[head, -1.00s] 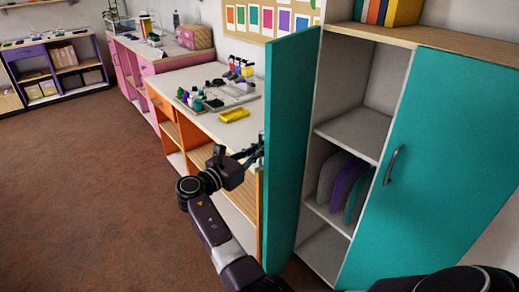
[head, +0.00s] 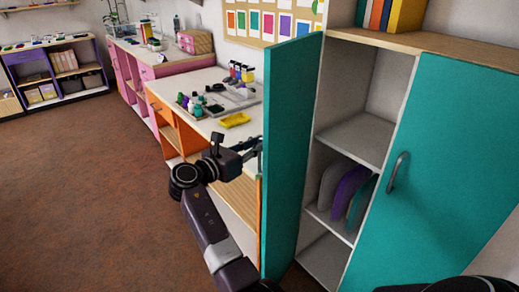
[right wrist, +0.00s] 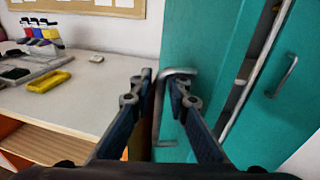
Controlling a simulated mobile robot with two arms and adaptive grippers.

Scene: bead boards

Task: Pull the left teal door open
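The left teal door (head: 290,150) stands wide open, swung out from the cabinet's left side. In the right wrist view its outer face (right wrist: 190,38) carries a metal bar handle (right wrist: 159,128). My right gripper (head: 254,152) is at the outer side of this door. In the right wrist view the two fingertips (right wrist: 160,78) stand apart on either side of the handle, with a narrow gap showing. Contact with the bar is hard to tell. My left gripper is in neither current view.
The right teal door (head: 440,180) is shut, with its own handle (head: 397,172). The open cabinet side holds upright boards (head: 347,190) on a shelf. Left of the door stands a worktop (head: 180,83) with a yellow tray (head: 235,120). Open floor (head: 90,200) lies at the left.

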